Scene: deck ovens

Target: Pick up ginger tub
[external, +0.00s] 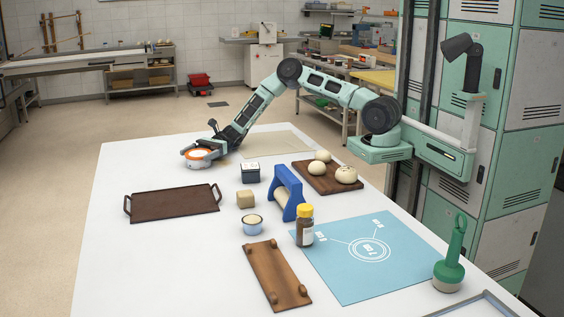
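The tub appears to be at table height. Part of its back is hidden by my gripper.
A dark brown tray (173,204) lies in front of the tub. To the right are a small dark box (250,173), a tan block (245,200), a blue stand (288,194) and a board (327,178) with pale dough balls. Nearer stand a small bowl (252,225) and a yellow-capped jar (305,226).

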